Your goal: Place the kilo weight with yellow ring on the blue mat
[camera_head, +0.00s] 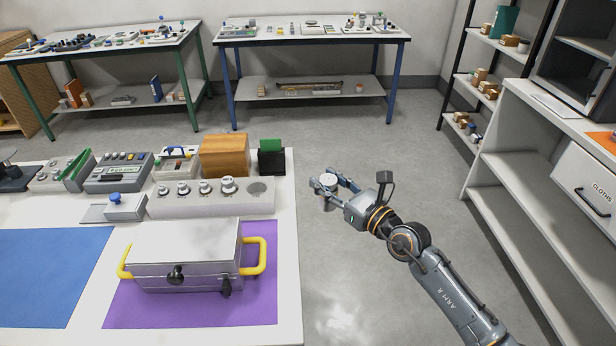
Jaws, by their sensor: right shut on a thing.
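My right gripper (333,188) is over the floor, to the right of the white table, shut on a small silvery weight (328,180). The fingers hide part of the weight, and I cannot make out a yellow ring on it. The blue mat (50,270) lies flat at the left of the table and is bare where it shows. My right gripper is well to the right of it. My left gripper is not in view.
A metal case (185,255) with yellow handles stands on a purple mat (262,305), between my right gripper and the blue mat. Behind it, a grey weight block (215,208) holds several weights and has one empty recess at its right end. A white shelf unit (510,150) stands right.

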